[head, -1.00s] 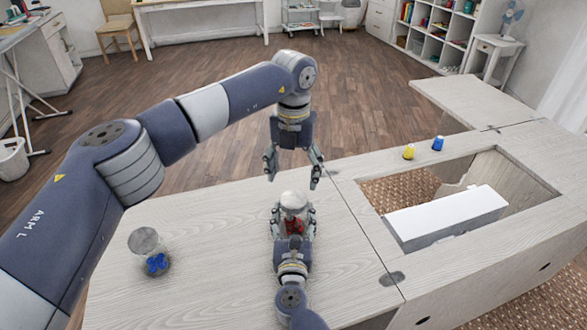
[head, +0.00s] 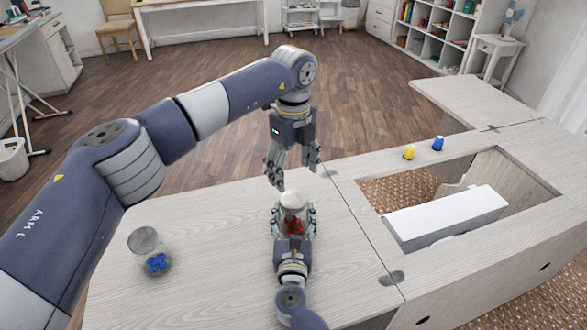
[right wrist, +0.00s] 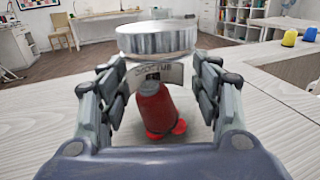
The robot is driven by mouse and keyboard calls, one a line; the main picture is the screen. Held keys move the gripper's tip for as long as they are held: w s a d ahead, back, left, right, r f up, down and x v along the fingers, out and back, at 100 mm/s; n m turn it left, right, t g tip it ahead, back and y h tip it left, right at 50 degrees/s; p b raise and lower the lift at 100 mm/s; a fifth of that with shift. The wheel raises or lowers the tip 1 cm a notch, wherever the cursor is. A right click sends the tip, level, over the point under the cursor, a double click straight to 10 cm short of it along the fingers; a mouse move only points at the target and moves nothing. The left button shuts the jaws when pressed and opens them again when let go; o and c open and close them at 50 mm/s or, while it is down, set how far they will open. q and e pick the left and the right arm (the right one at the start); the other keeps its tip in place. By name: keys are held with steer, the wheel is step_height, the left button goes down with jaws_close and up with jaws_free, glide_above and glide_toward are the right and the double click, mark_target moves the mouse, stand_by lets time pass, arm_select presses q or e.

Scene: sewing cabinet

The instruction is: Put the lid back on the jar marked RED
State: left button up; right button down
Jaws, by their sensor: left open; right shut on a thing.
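A clear jar with red contents (head: 294,226) stands upright on the cabinet top. My right gripper (head: 294,212) is shut around it from the near side. A silver ribbed lid (right wrist: 157,40) sits at the jar's mouth in the right wrist view, looking roughly level; whether it is fully seated I cannot tell. A pale label (right wrist: 155,76) is on the jar, its print too blurred to read surely. The red contents (right wrist: 157,108) show below it. My left gripper (head: 296,176) is open and empty, pointing down just above and behind the lid.
A second clear jar with blue contents (head: 155,262) stands at the left of the top (head: 205,285). A yellow spool-like piece (head: 409,152) and a blue one (head: 437,144) stand by the cabinet's opening. A white box-shaped part (head: 445,218) lies across the opening.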

mark_target(294, 199)
arm_select(q)
steer(key=shift+f, duration=4)
